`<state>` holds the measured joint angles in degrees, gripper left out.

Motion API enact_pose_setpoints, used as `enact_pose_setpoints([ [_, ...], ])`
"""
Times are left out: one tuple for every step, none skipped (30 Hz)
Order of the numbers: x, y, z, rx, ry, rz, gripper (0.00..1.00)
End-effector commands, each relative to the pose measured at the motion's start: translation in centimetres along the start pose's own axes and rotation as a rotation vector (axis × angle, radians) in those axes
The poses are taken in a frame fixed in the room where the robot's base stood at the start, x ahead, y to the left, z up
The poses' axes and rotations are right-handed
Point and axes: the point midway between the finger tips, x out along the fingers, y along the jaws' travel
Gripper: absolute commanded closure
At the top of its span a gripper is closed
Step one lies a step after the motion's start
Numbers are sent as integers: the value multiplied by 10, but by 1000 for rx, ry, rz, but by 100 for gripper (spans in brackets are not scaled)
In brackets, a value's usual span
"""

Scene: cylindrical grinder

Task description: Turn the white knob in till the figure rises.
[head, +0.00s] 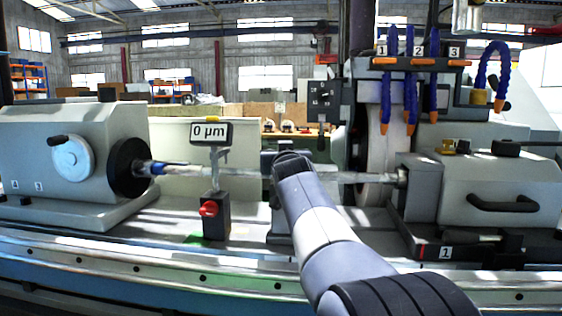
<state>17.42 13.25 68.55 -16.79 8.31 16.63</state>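The display (211,133) reads "0 µm". It sits on top of a gauge stand (217,213) with a red knob (209,208) on its front. I cannot make out a white knob; my arm covers part of the middle of the machine. A steady-rest-like support (279,222) stands behind my arm, partly hidden. The long workpiece (240,174) runs level from the left chuck to the right centre. My arm reaches up from the bottom right, its far end overlapping the workpiece and support in the picture. My gripper is hidden beyond the arm.
The left headstock (60,120) carries a pale round dial with a black handle (72,158). The tailstock (500,190) with a black handle stands right. The grinding wheel (376,150) and blue hoses (411,80) are behind. Open bed shows between headstock and gauge stand.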

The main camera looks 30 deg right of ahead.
Motion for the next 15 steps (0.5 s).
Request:
enact_pose_setpoints([
  [0, 1, 4, -1, -9, 3, 82],
  [0, 1, 4, -1, -9, 3, 82],
  [0, 1, 4, -1, -10, 3, 82],
  [0, 1, 4, -1, -10, 3, 82],
  [0, 1, 4, -1, -10, 3, 82],
  [0, 1, 4, -1, -11, 3, 82],
  [0, 1, 4, -1, -11, 3, 82],
  [0, 1, 5, -1, -11, 3, 82],
  [0, 1, 5, -1, -12, 3, 82],
  [0, 1, 5, -1, -12, 3, 82],
  [0, 1, 5, -1, -12, 3, 82],
  [0, 1, 5, -1, -12, 3, 58],
  [0, 1, 5, -1, -12, 3, 55],
  [0, 1, 5, -1, -11, 2, 53],
  [0, 0, 4, -1, -10, 2, 49],
])
